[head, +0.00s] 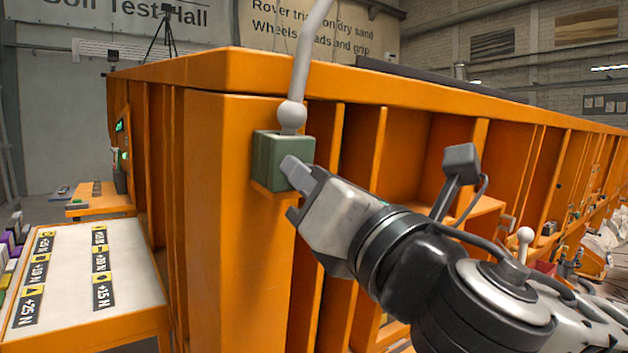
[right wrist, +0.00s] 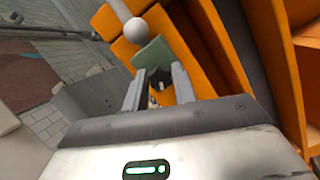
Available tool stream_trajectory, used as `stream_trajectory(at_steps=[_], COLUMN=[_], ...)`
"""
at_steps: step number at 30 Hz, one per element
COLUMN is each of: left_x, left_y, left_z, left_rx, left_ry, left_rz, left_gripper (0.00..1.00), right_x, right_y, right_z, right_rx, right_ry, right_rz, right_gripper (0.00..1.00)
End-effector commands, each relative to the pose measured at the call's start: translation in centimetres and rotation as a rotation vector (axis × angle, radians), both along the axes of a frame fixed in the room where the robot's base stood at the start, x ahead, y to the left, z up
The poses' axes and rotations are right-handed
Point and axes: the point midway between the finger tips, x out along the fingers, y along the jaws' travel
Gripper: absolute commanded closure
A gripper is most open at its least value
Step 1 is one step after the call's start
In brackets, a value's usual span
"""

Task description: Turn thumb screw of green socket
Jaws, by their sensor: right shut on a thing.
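The green socket (head: 268,158) is a block on the corner of the orange sandbed (head: 215,180). A white rod with a ball (head: 292,115) stands up from its top. My right gripper (head: 294,173) is at the front of the socket, and its fingers hide the thumb screw in the head view. In the right wrist view, the green socket (right wrist: 152,52) lies just beyond the fingers. A dark thumb screw (right wrist: 158,75) shows between the fingertips, and the gripper is shut on it. How far it is turned cannot be told. My left gripper is not in view.
A pale table (head: 75,285) with labelled force plates stands at the lower left. Orange ribs and open bays (head: 415,155) line the sandbed wall to the right of the socket. A tripod (head: 163,35) stands in the back.

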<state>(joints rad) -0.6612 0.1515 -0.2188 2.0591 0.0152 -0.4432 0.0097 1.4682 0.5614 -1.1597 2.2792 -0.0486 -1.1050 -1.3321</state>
Motion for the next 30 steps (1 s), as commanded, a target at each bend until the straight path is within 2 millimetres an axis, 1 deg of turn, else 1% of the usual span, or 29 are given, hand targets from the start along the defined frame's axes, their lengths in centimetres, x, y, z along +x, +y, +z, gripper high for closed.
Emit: stream_trajectory(at_steps=[6, 7, 8, 9, 17, 20, 23, 28, 29, 30], left_x=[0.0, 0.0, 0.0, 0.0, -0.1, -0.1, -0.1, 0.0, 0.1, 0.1], left_y=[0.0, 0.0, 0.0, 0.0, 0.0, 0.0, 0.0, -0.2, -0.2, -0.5], left_z=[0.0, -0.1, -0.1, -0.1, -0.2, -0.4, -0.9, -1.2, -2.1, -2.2], left_rx=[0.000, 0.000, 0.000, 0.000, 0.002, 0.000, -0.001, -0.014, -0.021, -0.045], left_ry=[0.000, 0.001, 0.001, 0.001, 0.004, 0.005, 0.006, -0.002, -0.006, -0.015], left_rz=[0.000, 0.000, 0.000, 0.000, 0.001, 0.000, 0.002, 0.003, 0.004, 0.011], left_gripper=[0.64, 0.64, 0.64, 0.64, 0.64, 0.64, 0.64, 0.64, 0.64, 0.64], right_x=[0.0, 0.0, 0.0, 0.0, 0.0, -0.4, -1.5, -4.5, -4.8, -5.0], right_y=[0.1, 0.1, 0.1, 0.1, 0.0, -0.2, -0.9, -2.8, -2.9, -3.1], right_z=[-0.2, -0.2, -0.2, -0.2, -0.1, -0.3, -0.8, -2.2, -2.7, -3.0], right_rx=[-0.001, -0.001, -0.001, -0.001, 0.000, 0.000, 0.002, 0.001, 0.003, 0.003], right_ry=[0.004, 0.004, 0.004, 0.004, 0.002, 0.002, 0.002, 0.001, -0.003, -0.003], right_rz=[0.001, 0.001, 0.002, 0.002, 0.001, 0.001, 0.002, 0.003, 0.001, 0.000], right_gripper=[0.96, 0.68, 0.59, 0.55, 0.55, 0.55, 0.55, 0.55, 0.55, 0.55])
